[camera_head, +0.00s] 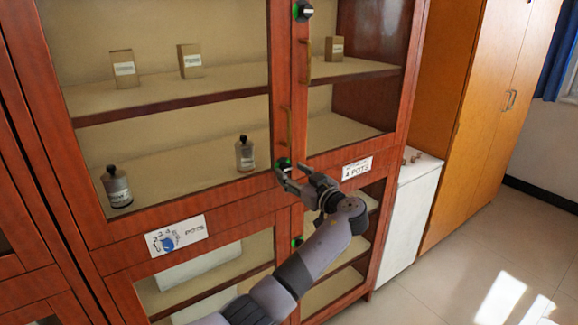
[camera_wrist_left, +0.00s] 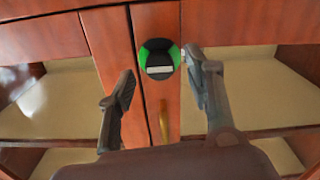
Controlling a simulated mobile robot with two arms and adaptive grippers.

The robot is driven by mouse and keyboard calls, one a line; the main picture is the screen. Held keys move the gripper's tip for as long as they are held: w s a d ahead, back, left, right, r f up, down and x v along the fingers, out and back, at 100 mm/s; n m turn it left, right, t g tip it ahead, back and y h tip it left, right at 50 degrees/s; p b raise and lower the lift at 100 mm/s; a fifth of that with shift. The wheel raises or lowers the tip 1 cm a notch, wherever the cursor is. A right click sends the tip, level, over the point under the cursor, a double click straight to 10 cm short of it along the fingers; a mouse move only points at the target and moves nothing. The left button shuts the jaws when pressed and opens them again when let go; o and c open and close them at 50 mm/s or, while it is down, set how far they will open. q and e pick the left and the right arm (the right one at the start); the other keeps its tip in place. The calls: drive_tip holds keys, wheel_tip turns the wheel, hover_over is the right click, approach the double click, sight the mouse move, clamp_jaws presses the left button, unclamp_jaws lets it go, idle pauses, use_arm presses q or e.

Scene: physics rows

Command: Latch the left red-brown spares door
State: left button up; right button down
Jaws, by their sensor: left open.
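The red-brown cabinet has a left upper glazed door (camera_head: 160,223) that looks closed, flush with its neighbour. At the lower part of the seam between the doors is a round latch with a black knob on a green disc (camera_head: 283,162). My left gripper (camera_head: 292,171) is at this latch, open. In the left wrist view, the latch knob (camera_wrist_left: 158,57) shows a pale bar and sits between the tips of the left gripper (camera_wrist_left: 160,68). I cannot tell whether either finger touches it. My right gripper is not in view.
Another latch (camera_head: 302,11) is higher on the seam, and one (camera_head: 297,242) is below. A brass handle (camera_head: 289,128) is above the gripper. Bottles (camera_head: 117,187) and small boxes (camera_head: 124,68) stand inside. A white cabinet (camera_head: 408,225) and orange wardrobe (camera_head: 475,130) stand right; the floor there is clear.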

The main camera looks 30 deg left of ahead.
use_arm(q)
drive_tip(key=shift+x, duration=1.2)
drive_tip(key=shift+c, duration=0.3)
clamp_jaws()
